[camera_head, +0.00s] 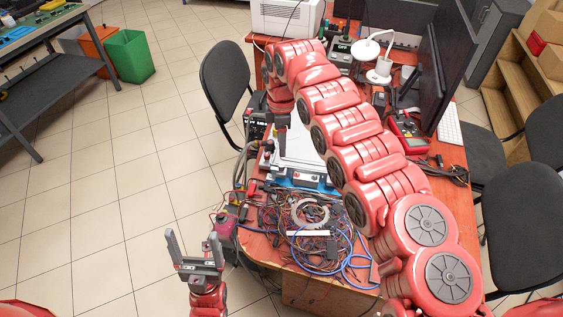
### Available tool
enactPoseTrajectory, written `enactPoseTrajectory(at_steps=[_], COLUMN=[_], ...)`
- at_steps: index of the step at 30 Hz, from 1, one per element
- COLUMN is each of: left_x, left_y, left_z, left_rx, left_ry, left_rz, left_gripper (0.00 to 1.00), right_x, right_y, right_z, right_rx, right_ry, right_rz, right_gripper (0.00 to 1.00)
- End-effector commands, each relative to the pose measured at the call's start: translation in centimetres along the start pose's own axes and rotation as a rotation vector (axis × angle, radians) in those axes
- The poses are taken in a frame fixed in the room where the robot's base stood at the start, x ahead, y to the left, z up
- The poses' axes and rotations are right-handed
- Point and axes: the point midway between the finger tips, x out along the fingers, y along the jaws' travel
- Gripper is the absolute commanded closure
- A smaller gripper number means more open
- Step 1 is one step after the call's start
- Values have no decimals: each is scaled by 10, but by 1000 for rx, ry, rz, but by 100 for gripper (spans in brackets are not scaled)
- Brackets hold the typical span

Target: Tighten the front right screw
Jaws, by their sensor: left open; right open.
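A white and grey device with a blue base (297,181) stands on the desk, partly hidden behind my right arm. No screw can be made out on it at this size. My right gripper (281,124) points down over the back left part of the device; its arm arches in from the lower right. I see its fingers nearly edge-on, open, with nothing visible between them. Whether it touches the device I cannot tell. My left gripper (194,245) is open and empty, pointing up, over the floor left of the desk.
A tangle of wires (312,232) covers the desk's front. A white lamp (378,68), a red multimeter (407,135) and a monitor (449,62) stand at the back and right. Dark chairs (226,80) flank the desk.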

Motion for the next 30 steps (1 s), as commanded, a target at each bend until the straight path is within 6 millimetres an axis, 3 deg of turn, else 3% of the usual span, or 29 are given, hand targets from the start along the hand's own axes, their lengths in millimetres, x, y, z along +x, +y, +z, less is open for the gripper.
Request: enactPoseTrajectory(at_steps=[10,15,24,30], left_x=[12,12,12,12], left_y=[-1,-1,-1,-1], left_z=[-2,-2,-2,-2], left_rx=[0,0,0,0], left_ry=[0,0,0,0], left_rz=[0,0,0,0], left_gripper=[16,16,16,16], right_x=[71,84,86,86], right_y=[0,1,1,1], right_z=[-2,-1,0,0], right_rx=[1,0,1,1], right_ry=[3,1,0,0], right_rz=[0,3,3,2], right_gripper=[45,45,45,79])
